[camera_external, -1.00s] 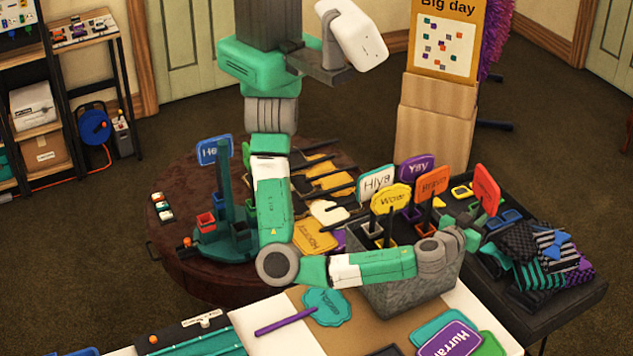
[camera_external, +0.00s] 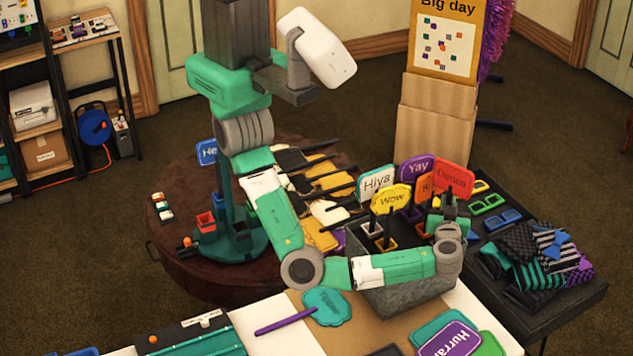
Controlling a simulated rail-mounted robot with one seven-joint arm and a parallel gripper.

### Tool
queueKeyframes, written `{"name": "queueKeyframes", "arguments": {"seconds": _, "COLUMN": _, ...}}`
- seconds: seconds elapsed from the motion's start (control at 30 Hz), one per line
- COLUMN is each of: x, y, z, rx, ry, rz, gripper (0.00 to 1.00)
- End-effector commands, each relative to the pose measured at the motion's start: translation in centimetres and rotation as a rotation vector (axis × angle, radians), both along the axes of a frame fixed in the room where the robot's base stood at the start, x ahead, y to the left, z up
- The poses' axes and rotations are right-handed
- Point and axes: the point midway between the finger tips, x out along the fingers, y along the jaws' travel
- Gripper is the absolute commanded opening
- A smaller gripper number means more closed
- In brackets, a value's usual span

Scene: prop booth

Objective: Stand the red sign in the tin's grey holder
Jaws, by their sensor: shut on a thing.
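The red sign (camera_external: 454,179), lettered "Dance", stands nearly upright in my gripper (camera_external: 449,212), which is shut on its stick. They are at the right end of the grey metal tin (camera_external: 408,298). The gripper covers the sign's lower end, so I cannot tell whether it is in a holder or above one. I cannot make out the grey holder.
The black table (camera_external: 540,300) at right bears coloured frames and a pile of bow ties (camera_external: 550,250). A round brown table (camera_external: 200,285) behind my arm holds more signs. A turquoise sign (camera_external: 327,306) lies on the front table, left of the tin.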

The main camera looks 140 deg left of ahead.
Motion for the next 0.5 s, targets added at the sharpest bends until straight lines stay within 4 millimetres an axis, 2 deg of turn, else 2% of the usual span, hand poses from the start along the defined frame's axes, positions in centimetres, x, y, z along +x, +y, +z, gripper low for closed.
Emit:
{"name": "queueKeyframes", "arguments": {"seconds": 0.03, "x": 0.0, "y": 0.0, "z": -1.7, "rx": 0.0, "ry": 0.002, "rz": -0.001, "gripper": 0.0}}
{"name": "queueKeyframes", "arguments": {"seconds": 0.1, "x": 0.0, "y": 0.0, "z": -2.9, "rx": -0.001, "ry": 0.001, "rz": 0.0, "gripper": 0.0}}
{"name": "queueKeyframes", "arguments": {"seconds": 0.2, "x": 0.0, "y": 0.0, "z": -4.0, "rx": -0.002, "ry": -0.001, "rz": 0.0, "gripper": 0.0}}
{"name": "queueKeyframes", "arguments": {"seconds": 0.37, "x": 0.0, "y": 0.0, "z": -4.5, "rx": -0.004, "ry": -0.003, "rz": -0.001, "gripper": 0.0}}
{"name": "queueKeyframes", "arguments": {"seconds": 0.5, "x": -0.1, "y": 0.1, "z": -6.5, "rx": -0.007, "ry": 0.001, "rz": -0.001, "gripper": 0.0}}
